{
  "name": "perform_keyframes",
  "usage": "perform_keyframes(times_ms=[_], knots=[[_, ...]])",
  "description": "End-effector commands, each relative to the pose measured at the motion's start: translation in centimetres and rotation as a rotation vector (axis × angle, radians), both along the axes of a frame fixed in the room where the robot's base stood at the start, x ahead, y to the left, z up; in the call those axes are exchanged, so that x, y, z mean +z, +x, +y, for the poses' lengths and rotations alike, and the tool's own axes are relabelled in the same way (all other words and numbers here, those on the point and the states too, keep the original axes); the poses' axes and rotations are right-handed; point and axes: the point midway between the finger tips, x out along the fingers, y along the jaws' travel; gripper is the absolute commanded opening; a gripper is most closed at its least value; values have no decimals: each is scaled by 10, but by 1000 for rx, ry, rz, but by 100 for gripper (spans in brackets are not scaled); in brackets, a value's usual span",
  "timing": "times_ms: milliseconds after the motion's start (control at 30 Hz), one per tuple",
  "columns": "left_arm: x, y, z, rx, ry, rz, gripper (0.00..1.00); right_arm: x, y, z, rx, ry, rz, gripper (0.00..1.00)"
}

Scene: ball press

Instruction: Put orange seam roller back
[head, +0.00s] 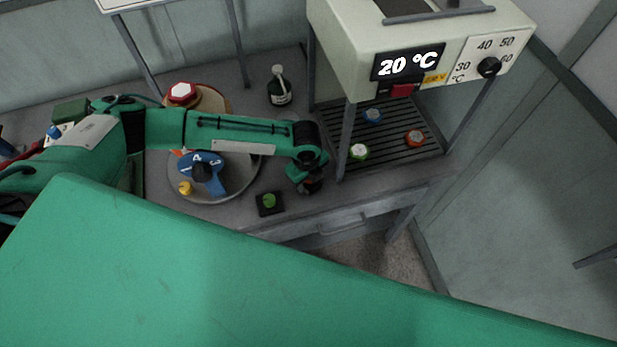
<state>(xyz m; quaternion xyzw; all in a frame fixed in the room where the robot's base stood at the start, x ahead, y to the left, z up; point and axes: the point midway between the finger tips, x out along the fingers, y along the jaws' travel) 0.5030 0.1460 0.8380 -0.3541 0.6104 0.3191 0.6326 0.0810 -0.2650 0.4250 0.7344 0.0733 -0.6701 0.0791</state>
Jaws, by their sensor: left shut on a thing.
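My left gripper (309,187) points down near the front edge of the bench, left of the oven's front leg. It is shut on a small dark thing with a reddish-orange bit, mostly hidden by the fingers. I cannot tell for sure whether this is the orange seam roller. My right gripper is not in view.
The oven (420,45) reads 20 °C. A round dial plate (240,185), a black pad with a green piece (269,201) and a dark bottle (279,88) stand nearby.

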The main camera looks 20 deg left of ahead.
Motion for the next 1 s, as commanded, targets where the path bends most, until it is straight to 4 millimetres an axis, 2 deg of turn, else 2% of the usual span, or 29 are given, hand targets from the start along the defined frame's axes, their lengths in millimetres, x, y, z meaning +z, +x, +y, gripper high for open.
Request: perform_keyframes(times_ms=[33, 133, 400, 533, 667, 1000], knots=[[-2, 0, 0, 0, 0, 1, 48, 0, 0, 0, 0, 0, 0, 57], [-1, 0, 0, 0, 0, 0, 68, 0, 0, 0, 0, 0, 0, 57], [0, 0, 0, 0, 0, 0, 68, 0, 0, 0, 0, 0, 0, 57], [6, 0, 0, 0, -1, -1, 68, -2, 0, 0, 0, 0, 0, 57], [24, -1, 1, 0, -1, -3, 68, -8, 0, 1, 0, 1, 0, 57], [95, -4, 3, 0, -1, -3, 68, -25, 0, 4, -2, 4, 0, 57]])
